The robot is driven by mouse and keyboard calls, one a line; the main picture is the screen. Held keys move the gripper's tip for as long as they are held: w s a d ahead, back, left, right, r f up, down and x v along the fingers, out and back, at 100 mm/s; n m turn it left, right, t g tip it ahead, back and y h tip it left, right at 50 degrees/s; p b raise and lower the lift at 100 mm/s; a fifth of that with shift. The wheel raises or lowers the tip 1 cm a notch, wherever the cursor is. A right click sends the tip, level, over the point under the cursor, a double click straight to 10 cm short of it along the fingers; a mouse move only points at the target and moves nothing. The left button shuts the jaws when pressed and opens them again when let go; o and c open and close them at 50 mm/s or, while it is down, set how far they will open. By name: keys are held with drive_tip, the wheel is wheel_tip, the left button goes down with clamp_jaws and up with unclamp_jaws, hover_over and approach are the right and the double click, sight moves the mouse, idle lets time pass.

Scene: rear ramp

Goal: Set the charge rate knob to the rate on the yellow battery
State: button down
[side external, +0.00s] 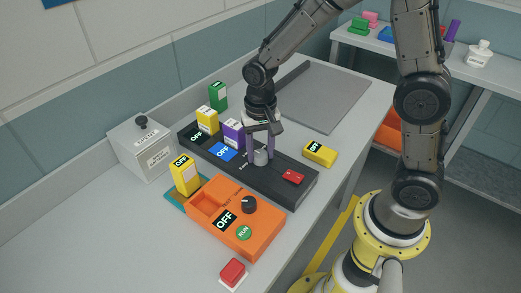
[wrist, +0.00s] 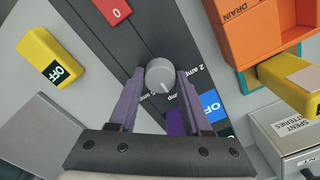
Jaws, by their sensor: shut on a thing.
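The grey round charge rate knob (side external: 261,157) stands on the long black charger (side external: 283,190). In the wrist view the knob (wrist: 160,74) has a mark near its lower edge, facing a partly hidden "amp" label; "2 amp" shows to its right. My gripper (wrist: 160,82) is shut on the knob, with its purple fingers on either side. A yellow battery (side external: 207,120) stands at the charger's far left end, beside a purple one (side external: 233,134). Another yellow battery (side external: 186,175) stands by the orange box, and a third yellow one (side external: 319,153) lies right of the charger. Rates on them are unreadable.
A red switch (side external: 293,177) is on the charger near the knob. The orange box (side external: 240,238) with a black dial is in front. A grey spent batteries bin (side external: 142,150) stands at left. A green battery (side external: 218,95) stands behind.

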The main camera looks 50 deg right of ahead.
sight(260, 154)
drive_tip(key=n, duration=0.5)
drive_tip(key=shift+n, duration=0.4)
drive_tip(key=n, duration=0.6)
idle(0.5)
drive_tip(key=shift+c, duration=1.8)
unclamp_jaws()
wheel_tip(260, 154, up, 14)
